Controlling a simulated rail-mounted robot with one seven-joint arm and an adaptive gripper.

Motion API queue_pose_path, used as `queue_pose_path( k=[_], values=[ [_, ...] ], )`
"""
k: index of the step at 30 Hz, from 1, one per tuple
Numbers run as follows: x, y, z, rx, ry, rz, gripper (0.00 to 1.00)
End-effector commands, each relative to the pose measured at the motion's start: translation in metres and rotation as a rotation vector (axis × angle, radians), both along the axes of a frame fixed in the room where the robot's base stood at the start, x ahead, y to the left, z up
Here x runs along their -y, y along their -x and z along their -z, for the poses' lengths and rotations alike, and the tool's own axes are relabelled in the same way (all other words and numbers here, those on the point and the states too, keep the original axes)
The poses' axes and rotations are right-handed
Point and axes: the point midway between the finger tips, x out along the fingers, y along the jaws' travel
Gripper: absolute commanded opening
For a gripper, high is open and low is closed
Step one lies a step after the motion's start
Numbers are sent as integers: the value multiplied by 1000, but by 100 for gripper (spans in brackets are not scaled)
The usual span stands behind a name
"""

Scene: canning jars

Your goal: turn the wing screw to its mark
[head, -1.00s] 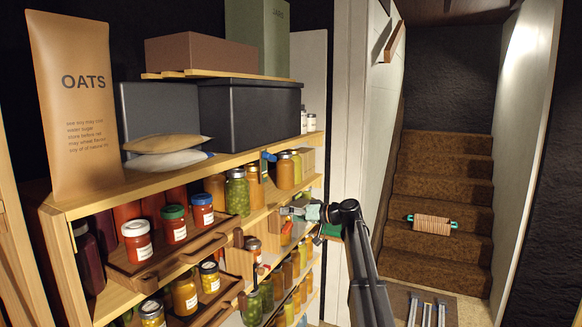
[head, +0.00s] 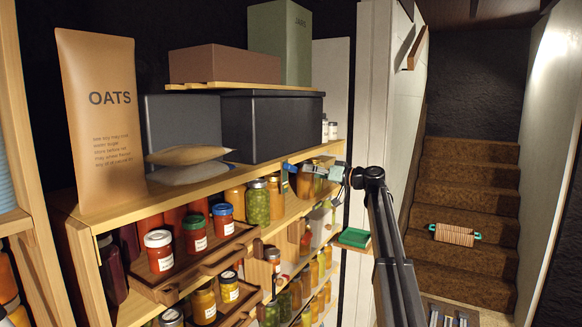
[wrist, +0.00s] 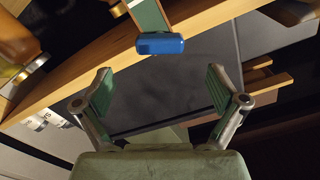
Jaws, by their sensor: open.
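The wing screw shows in the wrist view as a blue rounded bar (wrist: 160,44), at the end of a green-grey strip by the wooden shelf edge. In the head view it is a small blue piece (head: 291,168) at the upper shelf's front edge. No mark on it can be made out. My gripper (wrist: 160,72) is open and empty, its green-padded fingers spread to either side below the blue bar in the wrist view, apart from it. In the head view my gripper (head: 330,174) is small, just right of the blue piece, in front of the shelf.
Jars stand close by on the shelf, such as a green-filled jar (head: 257,202). A black bin (head: 270,125) and an oats bag (head: 100,120) stand on the upper shelf. A green box (head: 354,237) sits low near my arm. The stairs (head: 465,190) at right hold a rolled item.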

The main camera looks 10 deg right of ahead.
Motion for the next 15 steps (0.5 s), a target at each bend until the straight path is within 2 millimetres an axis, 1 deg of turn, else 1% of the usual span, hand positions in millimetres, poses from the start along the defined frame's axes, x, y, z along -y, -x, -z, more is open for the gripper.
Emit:
queue_pose_path(
  k=[1, 6, 12, 15],
  values=[
    [-9, -8, -3, -1, -1, -2, 96],
    [-34, -29, -2, -2, 0, -2, 96],
    [-56, -47, -2, -1, 0, 0, 96],
    [-62, -52, -1, -1, 0, 0, 96]
  ],
)
